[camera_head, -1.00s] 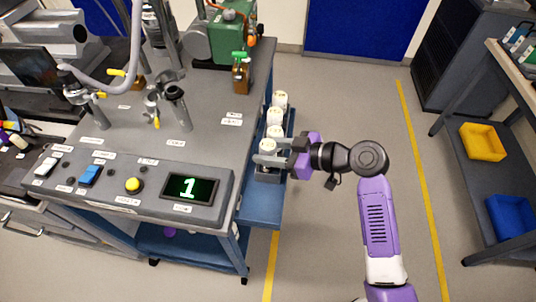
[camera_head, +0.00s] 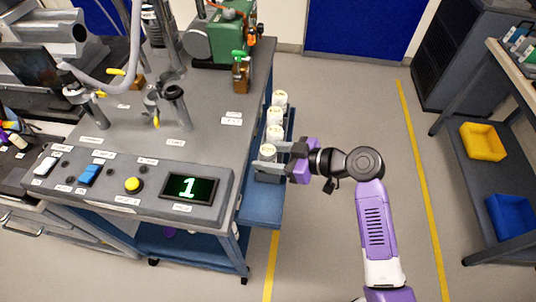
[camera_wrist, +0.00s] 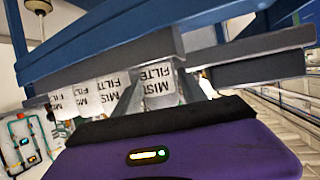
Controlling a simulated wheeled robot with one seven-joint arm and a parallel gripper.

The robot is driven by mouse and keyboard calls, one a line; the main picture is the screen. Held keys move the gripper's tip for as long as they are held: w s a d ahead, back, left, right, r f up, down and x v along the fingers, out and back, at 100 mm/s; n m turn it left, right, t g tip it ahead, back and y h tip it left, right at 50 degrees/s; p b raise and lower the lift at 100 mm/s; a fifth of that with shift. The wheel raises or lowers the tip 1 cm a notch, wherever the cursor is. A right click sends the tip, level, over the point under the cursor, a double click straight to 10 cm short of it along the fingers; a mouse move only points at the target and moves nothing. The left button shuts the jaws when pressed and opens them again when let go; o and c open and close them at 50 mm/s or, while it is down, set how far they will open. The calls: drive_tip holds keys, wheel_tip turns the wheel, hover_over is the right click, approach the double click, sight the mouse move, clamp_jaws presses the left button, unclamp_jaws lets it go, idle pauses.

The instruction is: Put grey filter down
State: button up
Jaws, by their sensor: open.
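A pale, whitish-grey filter (camera_head: 268,152) stands upright at the near end of a short row in a narrow holder on the cart's right side. My gripper (camera_head: 267,157) reaches in from the right, its jaws open with a finger on either side of this filter. Whether a finger still touches it I cannot tell.
The blue side shelf (camera_head: 262,207) has bare room in front of the holder. The grey cart top (camera_head: 140,125) carries a control panel showing "1" (camera_head: 188,187) and a brown bottle (camera_head: 240,75). Open floor lies to the right, before a shelf with yellow (camera_head: 482,142) and blue bins (camera_head: 512,216).

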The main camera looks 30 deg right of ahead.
drive_tip(key=b+v, duration=0.1)
drive_tip(key=v, duration=1.1)
drive_tip(key=shift+r, duration=0.2)
drive_tip(key=s+a+f+m+h, duration=0.4)
drive_tip(key=s+f+m+h, duration=0.4)
drive_tip(key=s+f, duration=0.4)
drive_tip(key=s+a+r+t, duration=0.2)
drive_tip(key=s+r+t, duration=0.2)
drive_tip(key=s+r, duration=0.9)
drive_tip(key=shift+s+a+h, duration=0.3)
drive_tip(key=shift+s+a, duration=0.1)
drive_tip(key=shift+s, duration=0.1)
